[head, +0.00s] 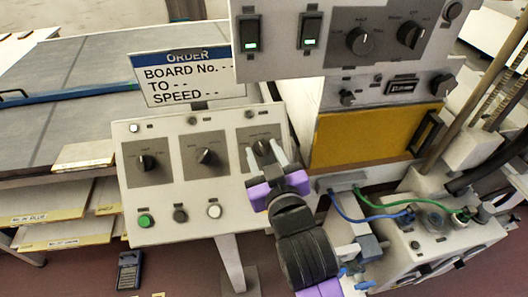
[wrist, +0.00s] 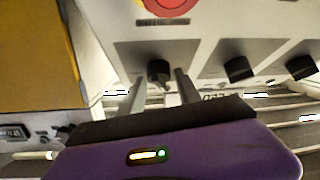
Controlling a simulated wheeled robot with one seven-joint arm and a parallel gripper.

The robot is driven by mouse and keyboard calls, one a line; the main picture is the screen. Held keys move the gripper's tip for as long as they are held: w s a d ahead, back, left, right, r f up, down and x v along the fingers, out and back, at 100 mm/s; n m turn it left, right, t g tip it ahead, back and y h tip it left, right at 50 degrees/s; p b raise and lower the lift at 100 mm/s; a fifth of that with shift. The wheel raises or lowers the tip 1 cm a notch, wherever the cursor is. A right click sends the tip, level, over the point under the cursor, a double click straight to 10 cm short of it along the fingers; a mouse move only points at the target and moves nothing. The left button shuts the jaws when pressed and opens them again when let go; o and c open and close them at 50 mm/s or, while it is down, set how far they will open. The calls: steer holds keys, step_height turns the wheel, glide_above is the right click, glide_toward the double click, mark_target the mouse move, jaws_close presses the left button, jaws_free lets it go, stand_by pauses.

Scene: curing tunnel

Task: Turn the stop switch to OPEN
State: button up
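A sloped white control panel (head: 190,185) carries a row of three black rotary switches on grey plates. The rightmost switch (head: 262,147) is the one at my gripper (head: 265,157). The wrist view shows this switch (wrist: 159,72) just ahead of and between the two fingers of my gripper (wrist: 155,92). The fingers are apart, with a gap to the knob on each side; contact is not visible. The label lettering is too small to read, so I cannot confirm which is the stop switch or its setting.
The middle switch (head: 207,156) and left switch (head: 146,162) sit beside it. Green (head: 145,221), black (head: 180,215) and white (head: 214,211) buttons lie below. A red button (wrist: 168,4) is close by in the wrist view. An upper switch box (head: 290,75) overhangs behind.

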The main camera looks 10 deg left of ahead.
steer(key=shift+o, duration=0.8)
steer(key=b+v, duration=0.1)
steer(key=v, duration=0.5)
steer(key=shift+s, duration=0.2)
steer(key=shift+s+d, duration=0.25)
steer(key=shift+s, duration=0.3)
steer(key=shift+s+r, duration=0.1)
steer(key=shift+r, duration=0.05)
